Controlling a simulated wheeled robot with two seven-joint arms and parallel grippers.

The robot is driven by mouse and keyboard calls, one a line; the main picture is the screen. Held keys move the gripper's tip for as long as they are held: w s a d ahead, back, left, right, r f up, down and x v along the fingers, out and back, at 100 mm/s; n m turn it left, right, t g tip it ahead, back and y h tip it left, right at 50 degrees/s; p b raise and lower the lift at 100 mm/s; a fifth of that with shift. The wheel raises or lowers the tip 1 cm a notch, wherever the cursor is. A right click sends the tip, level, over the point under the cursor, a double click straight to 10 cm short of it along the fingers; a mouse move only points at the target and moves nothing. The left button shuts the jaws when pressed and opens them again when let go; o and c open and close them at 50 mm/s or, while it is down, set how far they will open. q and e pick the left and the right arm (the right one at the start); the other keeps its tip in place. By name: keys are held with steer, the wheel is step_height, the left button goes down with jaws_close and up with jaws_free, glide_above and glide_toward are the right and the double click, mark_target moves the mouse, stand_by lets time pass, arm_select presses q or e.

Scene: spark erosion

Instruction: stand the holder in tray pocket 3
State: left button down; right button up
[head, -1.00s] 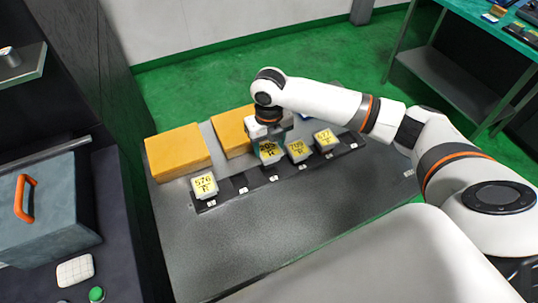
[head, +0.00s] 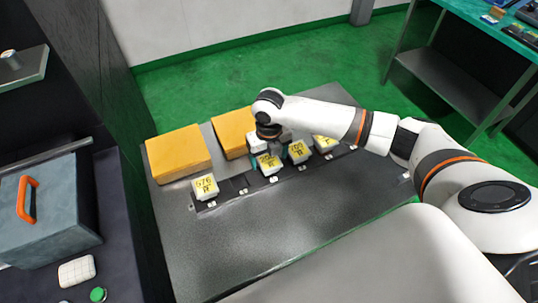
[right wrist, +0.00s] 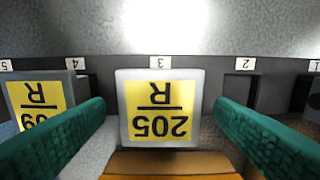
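The holder marked 205 R (head: 268,164), a white block with a yellow label, is upright in the tray behind label 3; in the right wrist view the holder (right wrist: 160,112) is lined up with that label (right wrist: 160,62). Its underside is hidden. My right gripper (head: 268,152) is over it, pointing down. In the right wrist view the green fingers of the right gripper (right wrist: 160,125) stand on both sides of the holder with a narrow gap at each side, so it is open. The dark tray (head: 228,188) lies on the grey table. My left gripper is not in view.
Holder 209 (head: 299,153) stands close beside at pocket 4, with another holder (head: 325,142) beyond it. Holder 576 (head: 203,187) is at the left end. Pocket 2 (right wrist: 240,92) is empty. Two orange blocks (head: 178,153) (head: 233,132) lie behind the tray. The front tabletop is clear.

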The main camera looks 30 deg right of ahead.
mark_target(269, 161)
step_height(269, 161, up, 12)
steer(key=b, duration=0.1)
steer(key=shift+r+b, duration=0.2)
steer(key=shift+b, duration=0.2)
stand_by(0.6)
